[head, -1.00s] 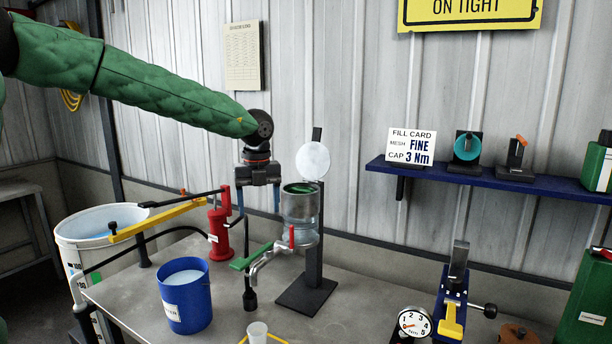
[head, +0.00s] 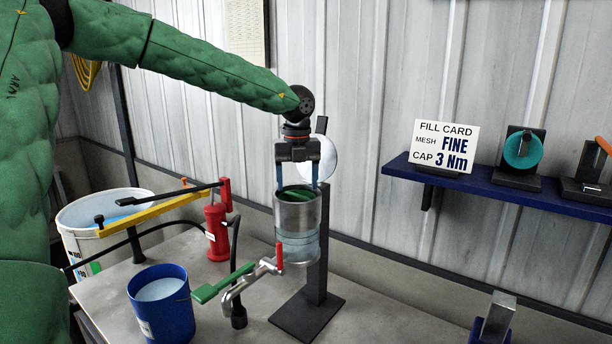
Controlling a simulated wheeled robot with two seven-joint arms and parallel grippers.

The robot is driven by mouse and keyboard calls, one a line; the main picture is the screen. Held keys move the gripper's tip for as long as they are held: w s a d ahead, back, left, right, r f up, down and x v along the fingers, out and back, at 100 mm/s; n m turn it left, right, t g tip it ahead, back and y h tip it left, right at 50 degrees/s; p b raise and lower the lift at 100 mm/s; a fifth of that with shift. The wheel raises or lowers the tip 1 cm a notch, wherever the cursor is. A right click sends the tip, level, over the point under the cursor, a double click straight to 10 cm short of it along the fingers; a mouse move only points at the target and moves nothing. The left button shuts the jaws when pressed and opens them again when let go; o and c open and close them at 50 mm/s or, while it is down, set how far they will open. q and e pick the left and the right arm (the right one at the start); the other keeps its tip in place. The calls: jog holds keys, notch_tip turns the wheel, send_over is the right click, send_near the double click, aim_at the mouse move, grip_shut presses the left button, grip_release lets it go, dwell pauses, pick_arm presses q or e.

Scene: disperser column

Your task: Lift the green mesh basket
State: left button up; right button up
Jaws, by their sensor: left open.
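The green mesh basket (head: 298,194) sits inside the mouth of the metal and clear disperser column (head: 298,218). Only its green top shows; the rest is hidden by the column wall. My left gripper (head: 297,186) points straight down over the column with its two blue fingers apart, one toward each side of the mouth. The tips are at about rim height in the picture; I cannot tell whether they touch the basket. The round white lid (head: 324,160) stands open behind the gripper. My right gripper is not in view.
A black stand (head: 317,270) holds the column. A red hand pump (head: 216,230) and a blue bucket (head: 164,312) stand to the left. A blue shelf (head: 480,182) with the fill card (head: 444,147) is at right.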

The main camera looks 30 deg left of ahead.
pick_arm(q)
jog(key=shift+w+f, duration=0.1)
jog(key=shift+f, duration=0.4)
notch_tip(320, 180, down, 5)
jog(key=shift+f, duration=0.2)
jog(key=shift+s+f, duration=0.3)
jog(key=shift+f, duration=0.25)
jog(key=shift+c, duration=0.2)
jog(key=c, duration=1)
jog(key=shift+r, duration=5.05)
